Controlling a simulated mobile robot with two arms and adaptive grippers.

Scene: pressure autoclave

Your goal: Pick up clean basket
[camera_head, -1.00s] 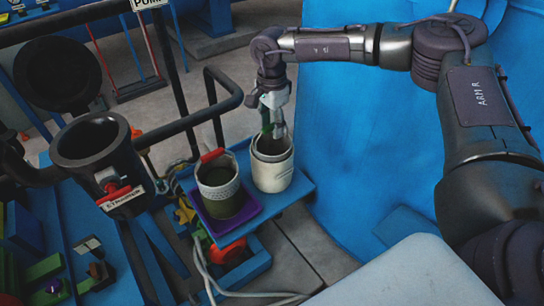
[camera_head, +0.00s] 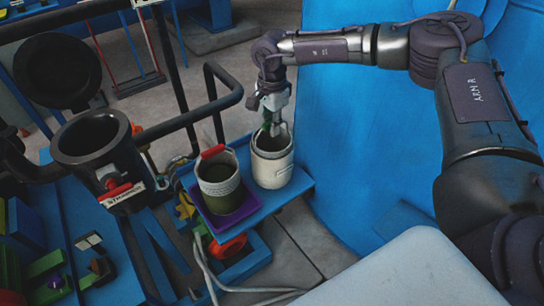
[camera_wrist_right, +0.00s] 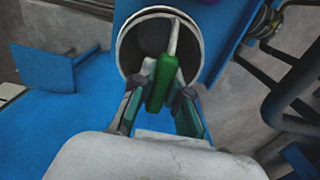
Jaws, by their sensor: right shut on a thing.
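A pale, round basket (camera_head: 272,170) stands on a blue shelf, right of a second basket (camera_head: 220,187) with a red handle. The pale basket's green handle (camera_wrist_right: 160,84) shows at the mouth in the right wrist view, with a light wire bail beside it. My right gripper (camera_head: 273,128) reaches down at the basket's mouth from above. In the wrist view my right gripper (camera_wrist_right: 159,103) has its fingers on both sides of the green handle, shut on it. The basket's inside is dark and hard to make out. My left gripper is not in view.
The red-handled basket stands on a purple pad (camera_head: 238,213) on the blue shelf (camera_head: 287,192). A black open vessel (camera_head: 92,140) and black pipe rails (camera_head: 190,125) are to the left. A large blue surface (camera_head: 350,140) stands close on the right.

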